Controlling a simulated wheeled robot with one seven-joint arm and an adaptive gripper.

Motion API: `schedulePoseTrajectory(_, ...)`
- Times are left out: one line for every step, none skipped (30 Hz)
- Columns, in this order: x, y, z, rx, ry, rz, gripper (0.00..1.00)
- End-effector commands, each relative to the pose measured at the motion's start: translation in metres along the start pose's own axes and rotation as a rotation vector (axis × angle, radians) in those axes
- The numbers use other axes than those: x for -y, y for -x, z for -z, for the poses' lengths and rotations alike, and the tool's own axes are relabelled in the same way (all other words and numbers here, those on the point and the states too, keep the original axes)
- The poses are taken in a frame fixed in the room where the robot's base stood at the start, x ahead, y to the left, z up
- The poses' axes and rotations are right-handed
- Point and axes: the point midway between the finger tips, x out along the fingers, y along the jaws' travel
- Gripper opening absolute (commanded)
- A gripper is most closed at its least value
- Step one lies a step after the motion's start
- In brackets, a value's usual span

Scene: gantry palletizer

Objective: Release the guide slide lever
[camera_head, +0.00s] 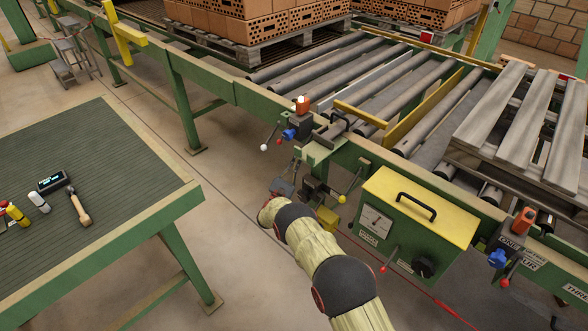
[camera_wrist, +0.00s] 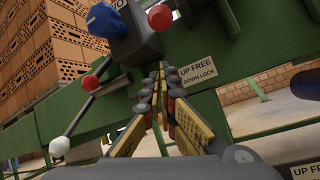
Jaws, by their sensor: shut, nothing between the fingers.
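A label reading "UP FREE / DOWN LOCK" (camera_wrist: 195,72) is on the green rail in the wrist view. A red knob (camera_wrist: 159,17) on a dark block sits just left of and above it; I take this as the guide slide lever's end, though no name shows. My gripper (camera_wrist: 161,72) is shut and empty, its fingertips below the red knob and left of the label, with no clear contact. Nearby are a blue knob (camera_wrist: 104,20), another red knob (camera_wrist: 90,83) and a white-knobbed lever (camera_wrist: 60,147). The head view shows this blue knob (camera_head: 289,134) and white knob (camera_head: 264,147) on the conveyor frame.
A green control box (camera_head: 415,222) with a yellow lid stands right of my arm. A yellow-knobbed lever (camera_head: 341,199) is near my wrist. The roller conveyor (camera_head: 390,85) carries pallets. A workbench (camera_head: 100,165) with small tools is at left, with open floor between.

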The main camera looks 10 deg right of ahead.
Motion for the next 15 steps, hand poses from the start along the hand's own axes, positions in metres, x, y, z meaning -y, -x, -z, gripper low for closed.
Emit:
schedulePoseTrajectory(-0.002,0.003,-0.005,-0.002,0.0,-0.002,0.0)
schedulePoseTrajectory(-0.002,0.004,-0.008,-0.002,0.0,-0.002,0.0)
schedulePoseTrajectory(-0.001,0.004,-0.012,-0.001,0.0,-0.001,0.0)
schedulePoseTrajectory(-0.001,0.005,-0.015,-0.001,0.0,-0.001,0.0)
schedulePoseTrajectory(-0.001,0.007,-0.017,-0.001,0.001,-0.001,0.0)
schedulePoseTrajectory(-0.001,0.007,-0.02,-0.001,0.0,0.0,0.0)
schedulePoseTrajectory(-0.001,0.008,-0.022,0.0,0.0,0.0,0.0)
schedulePoseTrajectory(-0.001,0.009,-0.023,-0.001,0.0,-0.001,0.0)
schedulePoseTrajectory(-0.001,0.01,-0.025,-0.002,0.0,-0.001,0.0)
schedulePoseTrajectory(-0.001,0.01,-0.026,-0.002,0.0,-0.001,0.0)
schedulePoseTrajectory(-0.001,0.011,-0.027,-0.001,-0.001,-0.001,0.0)
schedulePoseTrajectory(-0.001,0.011,-0.028,-0.001,-0.001,-0.001,0.0)
schedulePoseTrajectory(-0.001,0.011,-0.029,-0.001,-0.001,-0.001,0.0)
schedulePoseTrajectory(-0.001,0.011,-0.029,-0.001,-0.001,-0.001,0.0)
schedulePoseTrajectory(-0.001,0.011,-0.03,-0.001,0.0,-0.001,0.0)
